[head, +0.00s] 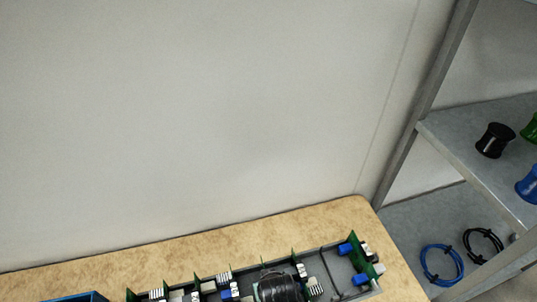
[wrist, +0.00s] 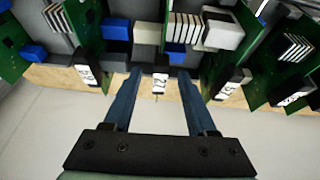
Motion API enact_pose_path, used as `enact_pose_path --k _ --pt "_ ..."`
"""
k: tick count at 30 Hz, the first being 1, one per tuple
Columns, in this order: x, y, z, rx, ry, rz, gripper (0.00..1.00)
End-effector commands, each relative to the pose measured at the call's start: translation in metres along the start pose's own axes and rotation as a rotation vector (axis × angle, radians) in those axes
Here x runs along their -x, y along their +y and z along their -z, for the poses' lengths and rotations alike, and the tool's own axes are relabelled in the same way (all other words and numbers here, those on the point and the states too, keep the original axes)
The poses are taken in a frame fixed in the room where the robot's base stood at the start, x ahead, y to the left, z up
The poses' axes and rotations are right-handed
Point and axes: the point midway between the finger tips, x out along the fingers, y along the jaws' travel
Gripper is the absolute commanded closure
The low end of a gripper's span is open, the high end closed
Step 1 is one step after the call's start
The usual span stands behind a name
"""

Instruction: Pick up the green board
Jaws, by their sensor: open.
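Several green boards stand upright in a long grey tray (head: 335,267) on the table; one green board (head: 356,252) is at its right end. In the wrist view, green boards stand on both sides of my gripper (wrist: 160,73), one at the left (wrist: 90,25) and one to the right (wrist: 228,70). I cannot tell which board is meant. My gripper is open, its two blue fingers apart, with nothing held. A white numbered label (wrist: 160,83) shows between the fingertips; I cannot tell whether they touch anything.
Blue, grey and white components crowd the tray around the boards. A blue box edge (head: 75,297) shows at the bottom left. The wooden table (head: 200,252) is bare behind the tray. A shelf unit (head: 465,145) with spools and cable coils stands at the right.

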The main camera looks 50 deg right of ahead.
Motion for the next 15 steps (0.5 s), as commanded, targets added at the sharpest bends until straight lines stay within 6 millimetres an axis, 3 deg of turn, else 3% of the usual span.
enact_pose_path --k 6,14,15 --pt "-0.017 0.000 0.001 -0.001 0.001 0.000 0.43" --pt "-0.019 0.000 0.000 0.000 0.001 0.000 0.43" --pt "-0.019 0.000 0.000 -0.001 0.001 0.000 0.46"
